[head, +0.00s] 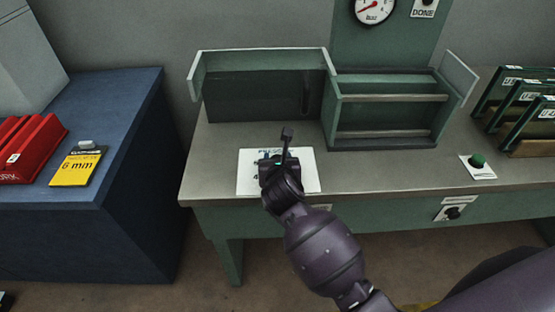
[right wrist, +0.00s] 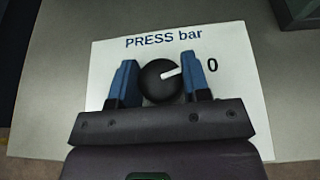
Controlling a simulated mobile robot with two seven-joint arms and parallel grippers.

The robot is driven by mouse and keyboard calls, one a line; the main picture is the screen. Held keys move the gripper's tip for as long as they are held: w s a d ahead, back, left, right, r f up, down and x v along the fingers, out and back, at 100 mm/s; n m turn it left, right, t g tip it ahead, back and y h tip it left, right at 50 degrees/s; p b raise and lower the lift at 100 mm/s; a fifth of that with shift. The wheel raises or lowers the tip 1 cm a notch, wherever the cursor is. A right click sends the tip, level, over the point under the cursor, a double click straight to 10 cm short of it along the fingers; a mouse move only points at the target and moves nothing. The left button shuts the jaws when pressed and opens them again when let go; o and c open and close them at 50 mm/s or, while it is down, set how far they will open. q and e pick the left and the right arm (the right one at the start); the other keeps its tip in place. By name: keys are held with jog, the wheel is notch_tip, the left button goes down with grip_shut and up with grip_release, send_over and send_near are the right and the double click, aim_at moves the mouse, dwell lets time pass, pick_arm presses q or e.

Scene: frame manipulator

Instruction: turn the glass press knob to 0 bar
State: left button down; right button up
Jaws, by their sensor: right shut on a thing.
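The black press knob (right wrist: 159,82) sits on a white card (right wrist: 108,57) printed "PRESS bar". Its white pointer line aims right and slightly up, towards the "0" mark. My right gripper (right wrist: 162,78) is shut on the knob, with a blue finger on each side. In the head view my right gripper (head: 276,160) covers the knob and part of the card (head: 247,185), so the knob is hidden there. Other scale marks are hidden behind the gripper in the wrist view. My left gripper is not in view.
A green press frame (head: 335,120) stands behind the card, with a round gauge (head: 373,9) above. A green button (head: 477,160) and a front-panel black knob (head: 453,213) are to the right. Framed panels (head: 520,100) stand far right. A blue cabinet (head: 120,120) is left.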

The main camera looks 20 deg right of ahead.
jog(key=shift+r+p, duration=0.25)
jog(key=shift+p, duration=0.1)
jog(key=shift+f+n+y+p, duration=0.1)
jog(key=shift+n+y+p, duration=0.35)
jog(key=shift+n+y, duration=0.2)
jog(key=shift+f, duration=0.15)
jog(key=o, duration=0.9)
jog(key=shift+c, duration=0.2)
jog(key=shift+o, duration=0.4)
jog(key=shift+s, duration=0.1)
